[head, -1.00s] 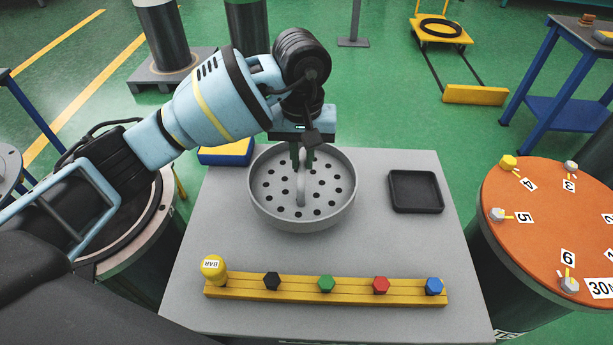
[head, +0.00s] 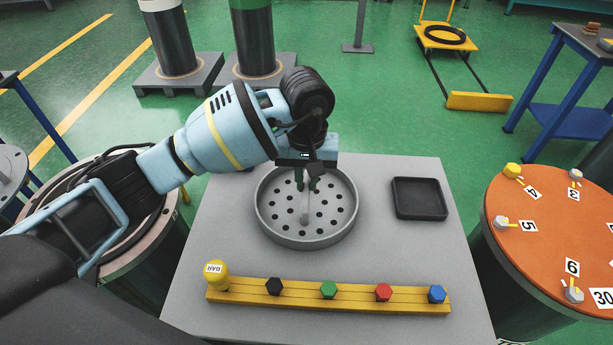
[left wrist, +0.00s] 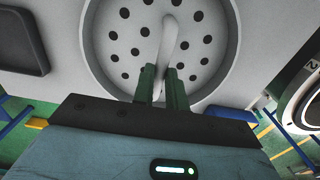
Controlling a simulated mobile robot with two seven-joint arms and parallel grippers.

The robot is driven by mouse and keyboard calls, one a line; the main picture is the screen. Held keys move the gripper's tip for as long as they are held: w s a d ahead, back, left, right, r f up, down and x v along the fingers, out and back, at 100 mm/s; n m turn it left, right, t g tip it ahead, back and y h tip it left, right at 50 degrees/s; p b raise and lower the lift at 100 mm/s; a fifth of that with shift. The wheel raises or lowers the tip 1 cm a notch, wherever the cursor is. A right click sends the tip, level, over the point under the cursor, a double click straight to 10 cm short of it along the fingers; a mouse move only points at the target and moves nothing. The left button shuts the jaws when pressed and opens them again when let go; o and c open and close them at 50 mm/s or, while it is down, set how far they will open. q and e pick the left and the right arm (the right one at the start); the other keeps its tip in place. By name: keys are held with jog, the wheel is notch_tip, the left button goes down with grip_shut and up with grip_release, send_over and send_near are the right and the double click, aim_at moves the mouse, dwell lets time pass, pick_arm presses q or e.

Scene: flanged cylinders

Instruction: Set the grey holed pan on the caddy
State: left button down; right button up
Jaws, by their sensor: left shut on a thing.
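The grey holed pan (head: 285,215) is round and shallow, with dark holes in its floor and a raised bar handle across the middle. My left gripper (head: 307,188) is shut on that handle from above. The pan sits level, at or just above the grey top (head: 400,250), which seems to be the caddy; I cannot tell whether they touch. The left wrist view shows the handle (left wrist: 170,42) between the green fingers (left wrist: 164,85). My right gripper is not in view.
A black square tray (head: 419,199) lies right of the pan. A yellow rail (head: 300,298) with several coloured hex heads and a yellow knob (head: 216,273) runs along the front. An orange round top (head: 555,240) stands at the right. Bare grey surface lies between pan and rail.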

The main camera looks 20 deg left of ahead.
aim_at(306, 185)
pick_arm(q)
jog(key=c, duration=1.4)
grip_release()
jog(key=shift+r, duration=0.25)
notch_tip(306, 185, up, 12)
jog(key=shift+f, duration=0.15)
